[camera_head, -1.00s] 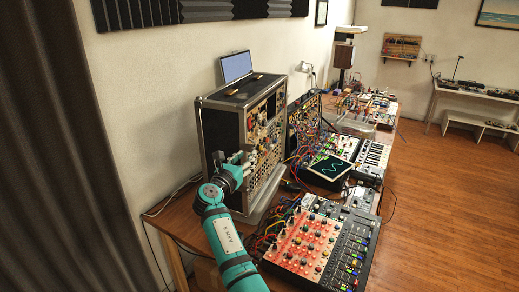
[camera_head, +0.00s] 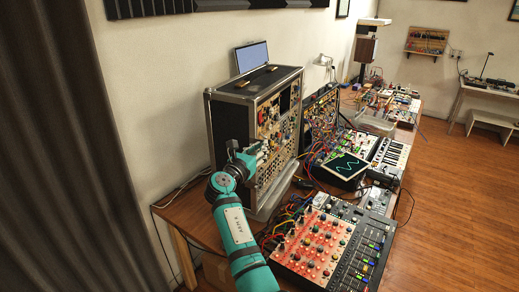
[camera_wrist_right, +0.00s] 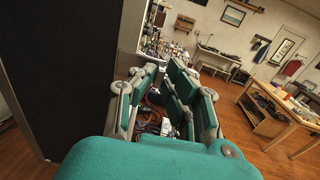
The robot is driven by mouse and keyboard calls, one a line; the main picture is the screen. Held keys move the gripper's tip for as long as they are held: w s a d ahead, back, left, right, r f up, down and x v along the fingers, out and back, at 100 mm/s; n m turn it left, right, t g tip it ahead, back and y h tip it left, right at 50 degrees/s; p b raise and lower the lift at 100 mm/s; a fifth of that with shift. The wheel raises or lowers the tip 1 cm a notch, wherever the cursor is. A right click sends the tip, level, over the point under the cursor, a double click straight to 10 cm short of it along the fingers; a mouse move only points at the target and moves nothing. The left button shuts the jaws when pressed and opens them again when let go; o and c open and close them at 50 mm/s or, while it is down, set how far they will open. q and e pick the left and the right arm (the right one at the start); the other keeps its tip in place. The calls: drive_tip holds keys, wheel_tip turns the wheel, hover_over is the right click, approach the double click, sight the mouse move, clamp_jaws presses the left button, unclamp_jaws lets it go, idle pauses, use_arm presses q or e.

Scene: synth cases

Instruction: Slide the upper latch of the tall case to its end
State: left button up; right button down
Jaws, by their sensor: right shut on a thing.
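The tall case (camera_head: 228,118), black with metal edges, stands at the back left of the table, with its knob-covered front (camera_head: 277,130) facing right. My right gripper (camera_head: 241,154) is at the case's near side, by the front edge, about halfway up. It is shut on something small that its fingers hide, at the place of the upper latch. I cannot make out the latch itself or how far it has slid. In the right wrist view my gripper (camera_wrist_right: 162,95) shows its teal finger pads, with the dark case side (camera_wrist_right: 60,75) close at left. My left gripper is out of view.
A second, smaller case (camera_head: 320,110) stands beyond. The floor (camera_head: 450,200) at right is clear.

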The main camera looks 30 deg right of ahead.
idle(0.3)
drive_tip(key=shift+w+a+b, duration=0.35)
drive_tip(key=shift+w, duration=0.2)
drive_tip(key=shift+w+a+b, duration=0.3)
drive_tip(key=shift+w+a, duration=0.05)
drive_tip(key=shift+w, duration=0.2)
drive_tip(key=c, duration=1.7)
unclamp_jaws()
drive_tip(key=o, duration=0.3)
drive_tip(key=shift+w, duration=0.25)
